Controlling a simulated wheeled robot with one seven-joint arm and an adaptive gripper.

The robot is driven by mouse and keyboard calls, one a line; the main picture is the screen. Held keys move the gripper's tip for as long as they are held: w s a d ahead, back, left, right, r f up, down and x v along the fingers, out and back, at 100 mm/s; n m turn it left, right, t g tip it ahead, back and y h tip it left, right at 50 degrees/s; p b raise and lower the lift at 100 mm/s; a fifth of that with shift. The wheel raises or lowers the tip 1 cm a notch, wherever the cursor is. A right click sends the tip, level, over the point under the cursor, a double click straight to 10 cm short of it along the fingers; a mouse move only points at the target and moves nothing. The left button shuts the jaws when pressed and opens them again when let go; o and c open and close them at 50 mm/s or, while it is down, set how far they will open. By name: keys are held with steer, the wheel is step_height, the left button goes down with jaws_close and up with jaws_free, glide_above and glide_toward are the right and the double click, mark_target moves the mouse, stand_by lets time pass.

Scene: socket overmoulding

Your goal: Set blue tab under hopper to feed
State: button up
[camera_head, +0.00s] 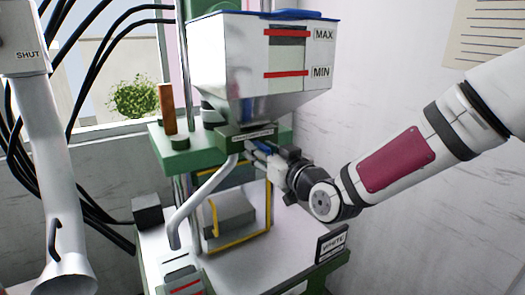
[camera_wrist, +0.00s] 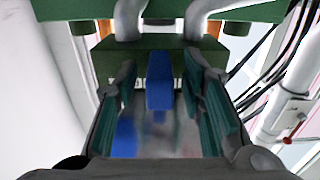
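The blue tab (camera_wrist: 160,85) sticks out from the green block in the wrist view, in front of a lettered plate that it partly hides. In the head view the blue tab (camera_head: 265,147) is a small patch below the hopper (camera_head: 222,62), largely covered by my gripper. My gripper (camera_wrist: 163,78) is open, with one teal-padded finger on each side of the tab and gaps visible between pads and tab. In the head view my gripper (camera_head: 262,150) reaches in from the right at the green block (camera_head: 247,136). The tab's setting cannot be read.
The white hopper carries MAX and MIN marks and a blue lid. Below are a bent grey pipe (camera_head: 202,198), a yellow-framed guard (camera_head: 268,205) and a sign (camera_head: 332,243). A white pipe marked SHUT (camera_head: 62,190) and black cables stand left. A wall is at right.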

jaws_close()
steer(key=shift+w+d+p, duration=0.15)
steer(key=shift+w+d, duration=0.5)
steer(key=shift+d, duration=0.3)
steer(key=shift+w+d+p, duration=0.15)
steer(key=shift+w+d, duration=0.45)
steer(key=shift+d, duration=0.3)
jaws_free()
steer(key=shift+d, duration=0.1)
steer(key=v, duration=1.2)
